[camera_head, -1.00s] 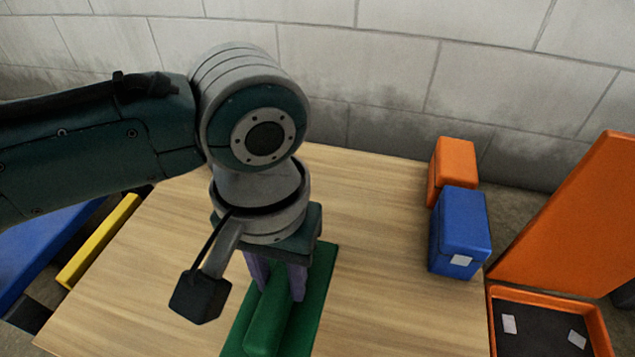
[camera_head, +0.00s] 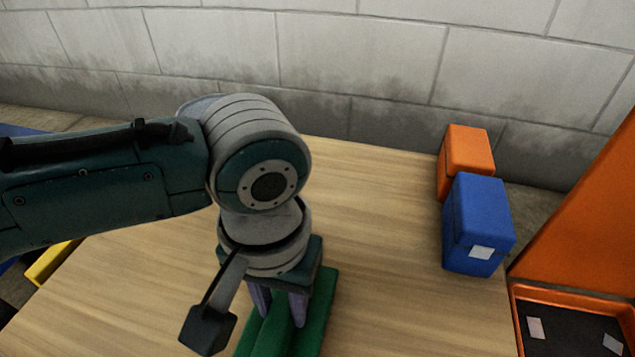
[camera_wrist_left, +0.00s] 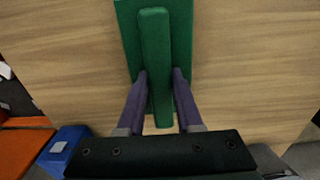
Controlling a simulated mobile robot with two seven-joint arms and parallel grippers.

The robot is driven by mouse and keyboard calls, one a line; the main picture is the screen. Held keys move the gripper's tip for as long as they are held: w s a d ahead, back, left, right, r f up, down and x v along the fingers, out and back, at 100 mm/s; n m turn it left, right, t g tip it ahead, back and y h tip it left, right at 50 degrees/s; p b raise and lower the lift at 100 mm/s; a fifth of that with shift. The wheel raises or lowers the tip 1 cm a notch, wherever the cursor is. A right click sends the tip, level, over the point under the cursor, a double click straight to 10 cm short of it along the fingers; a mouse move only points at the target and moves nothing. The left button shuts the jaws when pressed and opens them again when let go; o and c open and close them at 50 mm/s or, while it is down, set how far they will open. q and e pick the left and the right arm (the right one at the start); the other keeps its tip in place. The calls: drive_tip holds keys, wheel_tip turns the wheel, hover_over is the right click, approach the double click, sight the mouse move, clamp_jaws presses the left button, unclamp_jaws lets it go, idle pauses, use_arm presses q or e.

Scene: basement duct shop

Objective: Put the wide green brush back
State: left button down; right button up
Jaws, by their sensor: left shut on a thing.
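The wide green brush (camera_head: 318,308) has a flat green body with a long raised green grip along its middle. It is at the bottom of the head view, cut off by the lower edge. My left gripper (camera_head: 281,312) points down and its purple fingers are shut on the raised grip, one on each side. In the left wrist view the brush (camera_wrist_left: 155,45) reaches up from between the fingers (camera_wrist_left: 160,80). Whether the brush touches the wooden table or hangs just above it I cannot tell. My right gripper is not in view.
A blue box (camera_head: 478,225) with a white label stands at the table's (camera_head: 390,270) right edge, with an orange box (camera_head: 467,160) behind it. An open orange case (camera_head: 575,315) with a dark lining lies beyond that edge. The table's middle is clear.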

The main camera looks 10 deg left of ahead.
use_arm(q)
drive_tip(key=c, duration=0.6)
unclamp_jaws()
drive_tip(key=shift+f, duration=0.1)
wheel_tip(320, 180, up, 12)
drive_tip(key=p, duration=1)
drive_tip(key=s+d+r+m+t+h, duration=0.1)
drive_tip(key=s+d+r+m+h, duration=0.15)
drive_tip(key=s+d, duration=0.3)
drive_tip(key=s+a+r+t, duration=0.1)
drive_tip(key=s+a, duration=0.1)
drive_tip(key=a, duration=0.3)
drive_tip(key=s+a+r+y, duration=0.1)
drive_tip(key=s+a, duration=0.1)
drive_tip(key=a, duration=0.3)
drive_tip(key=s+a+r+n+t+y, duration=0.1)
drive_tip(key=s+a, duration=0.1)
drive_tip(key=a, duration=0.3)
drive_tip(key=shift+s+r+t, duration=0.25)
drive_tip(key=shift+s+t, duration=0.05)
drive_tip(key=shift+s, duration=0.05)
drive_tip(key=shift+d, duration=0.1)
